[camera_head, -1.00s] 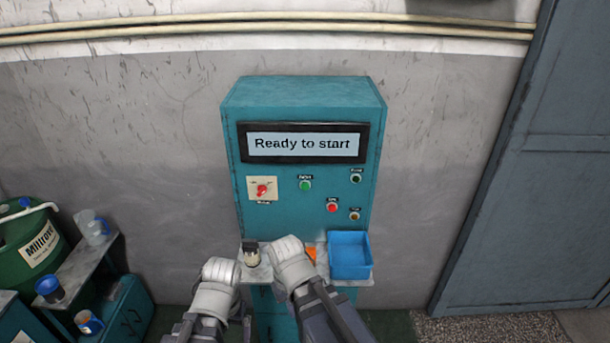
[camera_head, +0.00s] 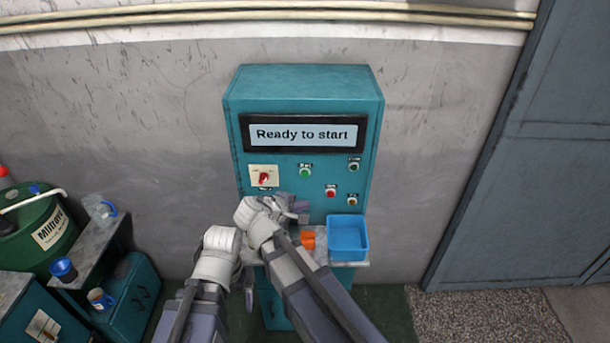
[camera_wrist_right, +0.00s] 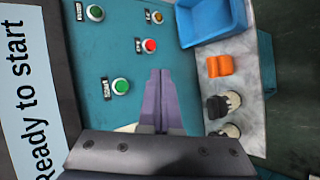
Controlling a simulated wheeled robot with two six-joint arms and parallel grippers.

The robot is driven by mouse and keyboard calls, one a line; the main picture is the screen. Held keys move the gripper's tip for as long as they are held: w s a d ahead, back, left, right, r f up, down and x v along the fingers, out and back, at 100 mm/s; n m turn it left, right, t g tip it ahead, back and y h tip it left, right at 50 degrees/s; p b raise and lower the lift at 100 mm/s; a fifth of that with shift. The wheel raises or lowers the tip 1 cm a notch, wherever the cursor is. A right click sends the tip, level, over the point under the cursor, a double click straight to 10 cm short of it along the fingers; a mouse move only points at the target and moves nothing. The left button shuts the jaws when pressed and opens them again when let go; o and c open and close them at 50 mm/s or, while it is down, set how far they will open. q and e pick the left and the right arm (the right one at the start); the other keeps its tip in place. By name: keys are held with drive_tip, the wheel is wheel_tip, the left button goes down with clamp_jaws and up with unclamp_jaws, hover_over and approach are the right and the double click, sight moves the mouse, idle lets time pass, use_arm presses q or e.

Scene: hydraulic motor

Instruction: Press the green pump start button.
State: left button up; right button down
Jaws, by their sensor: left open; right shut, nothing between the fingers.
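A green button (camera_head: 305,171) sits on the upright teal panel (camera_head: 300,100), below the display. In the right wrist view this green button (camera_wrist_right: 120,86) has a label that seems to read "Start". A second green button (camera_head: 354,164) is further right, and its label is too small to read. My right gripper (camera_head: 299,206) is shut and empty, below and slightly left of the first green button and apart from it. Its closed fingers (camera_wrist_right: 160,75) point towards the panel in the wrist view. My left gripper (camera_head: 248,288) is low at the left, open, its fingers mostly hidden.
The display (camera_head: 305,134) reads "Ready to start". A red rotary switch (camera_head: 264,179), red button (camera_head: 330,191) and amber button (camera_head: 352,200) share the panel. A blue bin (camera_head: 348,238) and orange part (camera_head: 308,240) sit on the shelf below.

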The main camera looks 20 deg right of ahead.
sight(305, 174)
drive_tip(key=shift+w+a+r, duration=0.15)
drive_tip(key=shift+w+r, duration=0.05)
drive_tip(key=shift+r, duration=0.15)
drive_tip(key=shift+w, duration=0.1)
drive_tip(key=shift+w+d, duration=0.4)
drive_tip(key=shift+w, duration=1)
drive_tip(key=shift+w+d, duration=0.4)
drive_tip(key=shift+w, duration=0.95)
drive_tip(key=shift+w+d, duration=0.4)
drive_tip(key=shift+w, duration=1)
drive_tip(key=shift+w, duration=0.1)
drive_tip(key=shift+w+d, duration=0.15)
drive_tip(key=shift+w, duration=0.15)
drive_tip(key=shift+w, duration=0.35)
drive_tip(key=shift+s, duration=0.75)
